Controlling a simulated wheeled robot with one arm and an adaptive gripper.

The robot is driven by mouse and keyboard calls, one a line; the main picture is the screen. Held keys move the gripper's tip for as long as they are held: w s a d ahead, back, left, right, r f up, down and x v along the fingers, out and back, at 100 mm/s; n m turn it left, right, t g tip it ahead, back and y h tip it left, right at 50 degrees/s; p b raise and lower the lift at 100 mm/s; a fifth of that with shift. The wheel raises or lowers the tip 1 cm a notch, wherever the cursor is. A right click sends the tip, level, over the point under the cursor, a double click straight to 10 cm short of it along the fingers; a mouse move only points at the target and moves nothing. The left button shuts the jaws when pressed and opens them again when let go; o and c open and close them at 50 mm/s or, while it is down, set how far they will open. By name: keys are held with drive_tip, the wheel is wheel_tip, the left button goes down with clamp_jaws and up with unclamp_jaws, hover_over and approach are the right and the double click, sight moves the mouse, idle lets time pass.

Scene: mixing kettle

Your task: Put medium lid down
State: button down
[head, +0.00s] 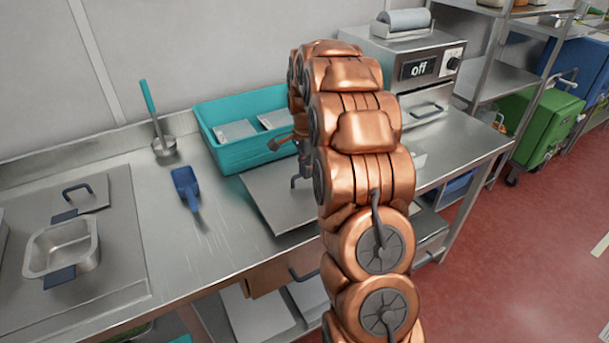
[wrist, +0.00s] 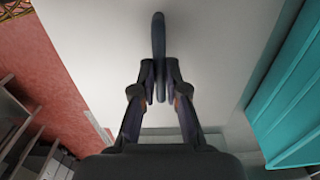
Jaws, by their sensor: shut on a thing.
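The medium lid (head: 270,195) is a flat grey metal plate over the counter, in front of the teal bin and left of my arm. It fills much of the wrist view as a pale sheet (wrist: 100,50). Its dark bar handle (wrist: 159,35) stands between my fingers. My gripper (wrist: 160,88) is shut on this handle; in the head view my gripper (head: 300,176) is partly hidden by my arm. The lid's right part is hidden behind my arm. I cannot tell whether the lid touches the counter (head: 160,230).
A teal bin (head: 222,152) with grey items stands by the wall. A blue scoop (head: 187,188) and a teal-handled ladle (head: 160,135) are left of it. A pan (head: 64,248) and small lid (head: 85,194) are far left. A machine reading "off" (head: 410,80) stands behind.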

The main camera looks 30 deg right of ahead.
sight(305, 182)
drive_tip(key=shift+f+p, duration=0.55)
drive_tip(key=shift+f, duration=1.15)
drive_tip(key=shift+f, duration=0.2)
drive_tip(key=c, duration=1.2)
unclamp_jaws()
drive_tip(key=shift+r, duration=0.15)
wheel_tip(305, 182, up, 12)
drive_tip(key=b, duration=0.4)
drive_tip(key=shift+f, duration=0.25)
drive_tip(key=shift+r, duration=0.3)
